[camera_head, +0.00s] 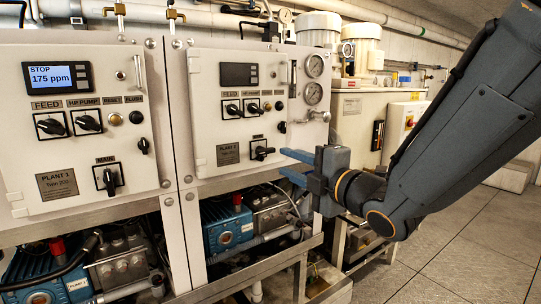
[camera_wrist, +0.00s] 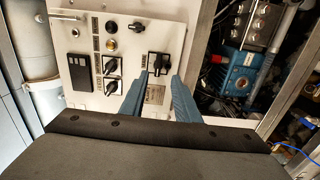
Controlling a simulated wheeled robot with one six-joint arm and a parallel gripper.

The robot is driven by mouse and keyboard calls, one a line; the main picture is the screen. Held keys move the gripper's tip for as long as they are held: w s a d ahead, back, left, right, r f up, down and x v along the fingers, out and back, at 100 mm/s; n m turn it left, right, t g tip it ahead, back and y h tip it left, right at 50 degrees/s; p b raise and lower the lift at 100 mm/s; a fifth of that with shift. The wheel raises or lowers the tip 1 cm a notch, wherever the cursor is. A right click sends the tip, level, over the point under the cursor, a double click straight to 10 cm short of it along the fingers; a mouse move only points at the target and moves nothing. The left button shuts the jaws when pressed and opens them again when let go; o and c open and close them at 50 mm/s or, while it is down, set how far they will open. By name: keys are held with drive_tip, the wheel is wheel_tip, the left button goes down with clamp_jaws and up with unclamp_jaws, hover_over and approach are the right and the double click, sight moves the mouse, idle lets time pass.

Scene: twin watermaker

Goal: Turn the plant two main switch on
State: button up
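The plant two main switch (camera_head: 262,152) is a black rotary knob at the lower right of the right-hand white panel (camera_head: 205,120). Its handle looks roughly horizontal in the head view. In the wrist view, the switch (camera_wrist: 158,62) shows just beyond the fingertips, about midway between them. My gripper (camera_head: 283,162) is open, with two blue fingers pointing at the panel from the right. The fingers appear apart from the knob; the exact gap is unclear. In the wrist view my gripper (camera_wrist: 161,76) is empty. The plant two display (camera_head: 240,74) is dark.
The plant one panel (camera_head: 75,130) stands left, its display (camera_head: 58,77) lit with "STOP 175 ppm" and its own main switch (camera_head: 108,179) below. Feed and pump knobs (camera_head: 232,109) sit above the plant two switch. A blue pump (camera_head: 228,228) and metal frame lie below. Open floor is at right.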

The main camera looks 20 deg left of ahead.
sight(266, 152)
drive_tip(key=shift+r+p+x, duration=0.1)
drive_tip(key=shift+p+x, duration=0.3)
drive_tip(key=shift+x, duration=1.55)
drive_tip(key=shift+r+p+x, duration=0.15)
drive_tip(key=shift+p+x, duration=0.25)
drive_tip(key=shift+x, duration=1.5)
drive_tip(key=shift+s+a, duration=0.1)
drive_tip(key=shift+a, duration=0.05)
clamp_jaws()
